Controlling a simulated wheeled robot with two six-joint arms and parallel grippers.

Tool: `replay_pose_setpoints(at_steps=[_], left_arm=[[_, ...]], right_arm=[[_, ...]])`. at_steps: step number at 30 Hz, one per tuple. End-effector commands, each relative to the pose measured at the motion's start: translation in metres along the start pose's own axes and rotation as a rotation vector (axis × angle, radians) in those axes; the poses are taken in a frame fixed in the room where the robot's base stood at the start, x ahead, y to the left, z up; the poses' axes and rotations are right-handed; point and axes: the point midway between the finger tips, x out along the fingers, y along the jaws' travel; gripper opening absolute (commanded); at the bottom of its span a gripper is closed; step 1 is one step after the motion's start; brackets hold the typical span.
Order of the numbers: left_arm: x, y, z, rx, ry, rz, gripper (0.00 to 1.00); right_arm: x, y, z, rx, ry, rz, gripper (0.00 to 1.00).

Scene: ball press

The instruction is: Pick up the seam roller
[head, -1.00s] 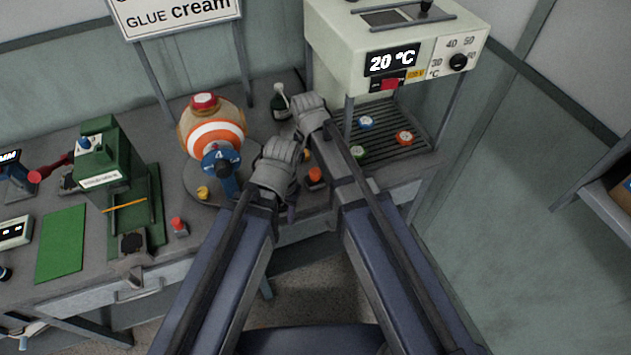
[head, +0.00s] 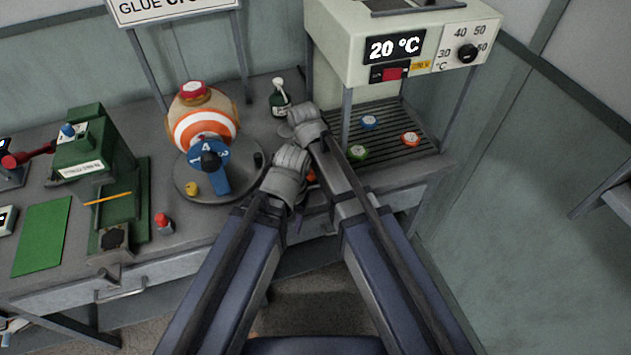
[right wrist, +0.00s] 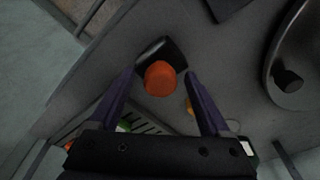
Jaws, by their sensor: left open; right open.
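A piece with an orange round end (right wrist: 160,78) and a dark, wider part (right wrist: 165,50) stands on the bench; I take it for the seam roller, but its shape is not clear. It is between the open fingers of my right gripper (right wrist: 157,76) in the right wrist view; I cannot tell whether they touch it. In the head view only a sliver of orange (head: 312,176) shows between my arms. My right fingers are hidden there. My left gripper (head: 293,222) is open near the bench's front edge, mostly hidden by its wrist.
A heater (head: 345,45) with a slatted rack (head: 400,152) is on the right. A small bottle (head: 279,100) stands behind. A green press (head: 95,150) is far left.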

Motion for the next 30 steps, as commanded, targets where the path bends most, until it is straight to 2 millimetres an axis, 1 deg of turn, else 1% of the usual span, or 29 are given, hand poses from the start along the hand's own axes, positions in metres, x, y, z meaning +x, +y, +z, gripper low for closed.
replay_pose_setpoints(at_steps=[4,5,26,30], left_arm=[[-0.0014,-0.0002,0.0002,0.0,0.0,0.0,0.5],[-0.0014,-0.0002,0.0002,0.0,0.0,0.0,0.5],[-0.0013,-0.0002,0.0002,0.0,0.0,0.0,0.5],[-0.0013,-0.0001,0.0002,0.0,0.0,0.0,0.5]], right_arm=[[-0.0014,0.0001,-0.0002,0.0,0.0,0.0,0.81],[-0.0014,0.0001,-0.0002,0.0,0.0,0.0,0.79],[-0.0013,0.0002,-0.0003,0.0,0.0,0.0,0.0],[-0.0013,0.0002,-0.0003,-0.001,0.0,0.0,0.0]])
